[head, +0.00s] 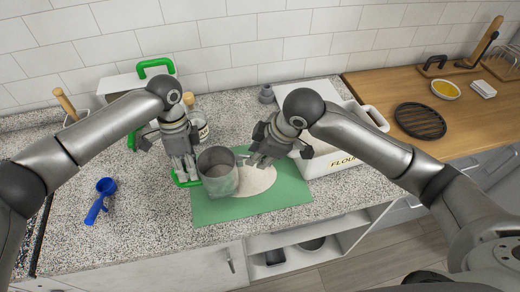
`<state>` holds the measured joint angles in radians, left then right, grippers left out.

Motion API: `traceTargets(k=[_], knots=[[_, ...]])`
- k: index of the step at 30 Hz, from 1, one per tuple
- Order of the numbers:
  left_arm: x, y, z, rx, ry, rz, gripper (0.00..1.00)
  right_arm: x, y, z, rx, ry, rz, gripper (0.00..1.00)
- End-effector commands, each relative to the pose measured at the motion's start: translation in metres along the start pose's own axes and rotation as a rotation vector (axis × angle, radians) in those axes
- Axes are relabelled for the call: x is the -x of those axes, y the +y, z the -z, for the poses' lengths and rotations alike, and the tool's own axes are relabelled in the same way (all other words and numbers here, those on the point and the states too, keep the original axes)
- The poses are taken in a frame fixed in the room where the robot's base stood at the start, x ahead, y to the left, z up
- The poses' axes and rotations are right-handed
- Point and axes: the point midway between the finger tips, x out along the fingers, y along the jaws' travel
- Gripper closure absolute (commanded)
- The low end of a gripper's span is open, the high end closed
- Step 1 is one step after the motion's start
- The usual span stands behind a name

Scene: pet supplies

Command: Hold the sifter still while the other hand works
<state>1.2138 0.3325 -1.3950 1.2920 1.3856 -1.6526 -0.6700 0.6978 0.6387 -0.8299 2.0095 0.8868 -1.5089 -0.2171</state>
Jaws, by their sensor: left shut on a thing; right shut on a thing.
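The metal sifter (217,176) is a grey cylindrical cup, slightly tilted, above a green mat (212,210). My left gripper (186,176) is shut on the green handle (181,181) at the sifter's left. My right gripper (254,163) is at the sifter's right side, shut on a small part there that its fingers mostly hide. A pale round patch of flour (262,183) lies on the mat beside and partly behind the sifter. The inside of the sifter looks grey, and its contents cannot be made out.
A blue scoop (100,199) lies on the speckled counter (140,225) at left. A jar (201,128) stands behind my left gripper. A black trivet (420,121) and yellow-filled bowl (445,90) sit on the wooden top at right.

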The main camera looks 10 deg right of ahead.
Motion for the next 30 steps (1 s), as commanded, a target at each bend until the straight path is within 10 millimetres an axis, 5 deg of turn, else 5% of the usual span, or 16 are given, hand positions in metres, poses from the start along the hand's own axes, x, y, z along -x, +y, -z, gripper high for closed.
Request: traceTargets(k=[26,27,30], knots=[[-0.0016,-0.0005,-0.0003,0.003,0.000,0.000,1.00,-0.0007,-0.0110,0.0011,-0.144,-0.029,-0.054,1.00],[-0.0016,-0.0005,-0.0003,0.003,0.000,0.000,1.00,-0.0007,-0.0110,0.0011,-0.144,-0.029,-0.054,0.72],[-0.0016,-0.0005,-0.0003,0.003,0.000,0.000,1.00,-0.0005,-0.0106,0.0012,-0.144,-0.028,-0.055,0.59]])
